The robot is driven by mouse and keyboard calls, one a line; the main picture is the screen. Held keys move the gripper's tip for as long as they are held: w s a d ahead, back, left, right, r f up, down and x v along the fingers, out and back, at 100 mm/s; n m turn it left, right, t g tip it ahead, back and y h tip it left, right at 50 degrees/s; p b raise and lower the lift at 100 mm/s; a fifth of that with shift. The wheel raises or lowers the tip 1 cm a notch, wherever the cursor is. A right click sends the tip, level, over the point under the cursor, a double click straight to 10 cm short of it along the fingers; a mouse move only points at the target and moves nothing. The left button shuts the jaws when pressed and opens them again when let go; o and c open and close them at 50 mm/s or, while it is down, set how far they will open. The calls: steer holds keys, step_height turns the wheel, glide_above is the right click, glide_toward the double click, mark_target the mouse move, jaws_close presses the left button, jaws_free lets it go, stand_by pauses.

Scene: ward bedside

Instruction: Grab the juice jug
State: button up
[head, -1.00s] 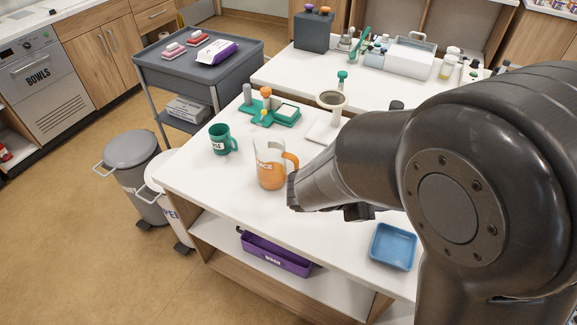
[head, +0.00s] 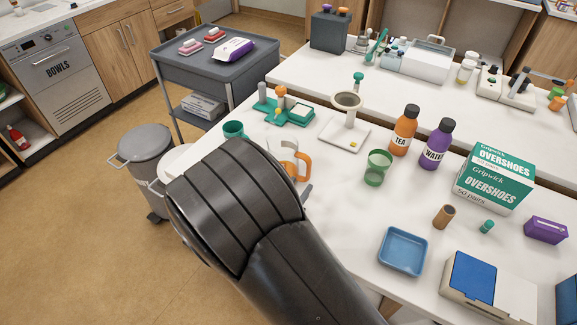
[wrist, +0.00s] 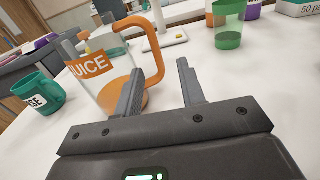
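The juice jug (wrist: 112,85) is clear with an orange label reading "JUICE", orange liquid low inside and an orange handle (wrist: 152,32). It stands upright on the white counter. In the head view my arm hides much of the jug (head: 287,147); its handle shows. My gripper (wrist: 160,67) is open and empty, low over the counter in the wrist view. Its left finger overlaps the jug's lower right side and its right finger is right of the handle. The handle's lower part shows between and beyond the fingertips. I cannot tell whether anything touches.
A green mug (wrist: 38,92) stands left of the jug. A green cup (head: 377,168) stands to its right, with orange (head: 405,130) and purple (head: 436,145) bottles behind. A white stand (head: 345,132) is behind the jug. A blue tray (head: 403,250) lies front right, with clear counter before it.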

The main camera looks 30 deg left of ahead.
mark_target(307, 172)
steer(key=w, duration=0.7)
steer(key=shift+a+r, duration=0.2)
steer(key=shift+r, duration=0.1)
steer(key=shift+c, duration=0.4)
jaws_close()
